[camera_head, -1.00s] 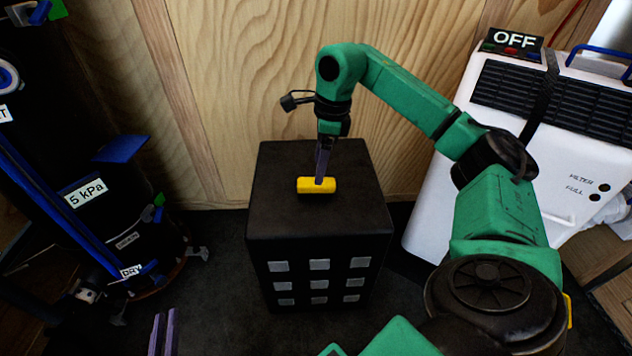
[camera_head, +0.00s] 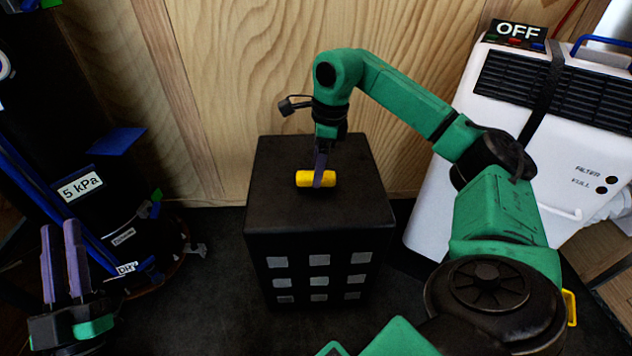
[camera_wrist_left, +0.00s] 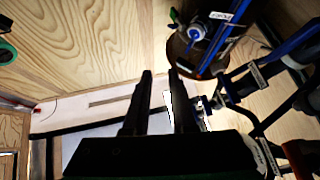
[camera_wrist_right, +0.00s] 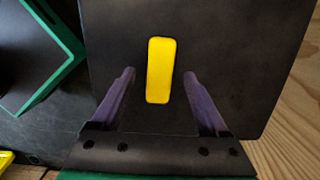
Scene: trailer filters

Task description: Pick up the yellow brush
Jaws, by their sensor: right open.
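The yellow brush (camera_head: 305,179) lies on top of a black box (camera_head: 275,212) in the head view. It shows as an upright yellow bar (camera_wrist_right: 161,62) in the right wrist view. My right gripper (camera_head: 320,184) points down at the brush from above. In the right wrist view my right gripper (camera_wrist_right: 159,76) is open, with one purple finger on each side of the brush and a gap on both sides. My left gripper (camera_head: 60,224) is at the lower left of the head view, away from the box. Its fingers (camera_wrist_left: 159,73) stand apart with nothing between them in the left wrist view.
A white machine (camera_head: 436,215) with an OFF sign (camera_head: 520,31) stands to the right of the box. A dark tank with a 5 kPa label (camera_head: 81,187) and blue bars stands at the left. A wooden wall (camera_head: 240,70) is close behind the box.

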